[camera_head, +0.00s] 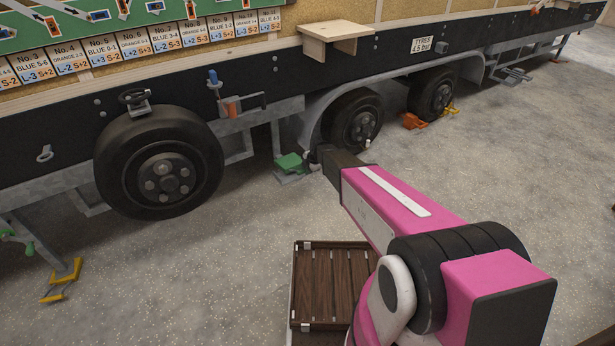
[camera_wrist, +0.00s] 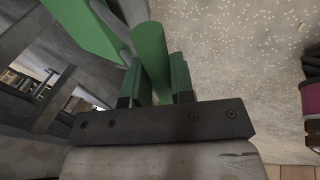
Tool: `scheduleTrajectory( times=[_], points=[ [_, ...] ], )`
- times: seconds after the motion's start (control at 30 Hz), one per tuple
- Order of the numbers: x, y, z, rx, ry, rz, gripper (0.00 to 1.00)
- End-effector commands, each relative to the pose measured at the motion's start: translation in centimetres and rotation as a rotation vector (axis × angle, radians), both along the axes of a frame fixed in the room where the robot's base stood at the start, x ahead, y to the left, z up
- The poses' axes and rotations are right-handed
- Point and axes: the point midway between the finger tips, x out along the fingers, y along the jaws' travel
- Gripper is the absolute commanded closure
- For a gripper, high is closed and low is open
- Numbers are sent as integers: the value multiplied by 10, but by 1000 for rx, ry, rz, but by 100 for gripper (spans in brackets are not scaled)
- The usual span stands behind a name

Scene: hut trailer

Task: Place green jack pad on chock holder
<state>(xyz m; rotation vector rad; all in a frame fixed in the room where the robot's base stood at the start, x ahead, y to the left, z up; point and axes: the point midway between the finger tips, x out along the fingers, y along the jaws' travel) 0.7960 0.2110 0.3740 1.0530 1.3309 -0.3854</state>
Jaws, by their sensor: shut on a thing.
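The green jack pad (camera_head: 290,161) shows in the head view just left of the end of my arm, low beside the trailer's grey leg. In the wrist view my gripper (camera_wrist: 155,78) is shut on a green round bar (camera_wrist: 150,45) that looks like the pad's handle. A flat green slab (camera_wrist: 78,22) shows at its upper left. In the head view my gripper (camera_head: 314,158) is small and partly hidden by my arm. I cannot tell whether the pad touches the grey metal foot under it. I cannot identify the chock holder with certainty.
Trailer wheels (camera_head: 160,165) stand left and right of the leg. An orange chock (camera_head: 412,121) and yellow pieces (camera_head: 450,109) lie by the right wheels. A yellow-footed stand (camera_head: 66,272) is at left. A slatted wooden deck (camera_head: 308,280) lies below my arm. Concrete floor (camera_head: 215,265) is clear between.

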Motion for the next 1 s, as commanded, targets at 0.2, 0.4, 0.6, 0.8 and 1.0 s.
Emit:
scheduleTrajectory(
  times=[0.2, 0.4, 0.6, 0.8, 1.0],
  points=[
    [1, -1, -16, 1, 1, -1, 100],
    [1, -1, -40, 0, 0, -1, 100],
    [0, -1, -41, 0, 0, 0, 100],
    [0, -1, -41, 0, 1, 1, 52],
    [0, -1, -40, 0, 1, -1, 52]
  ],
)
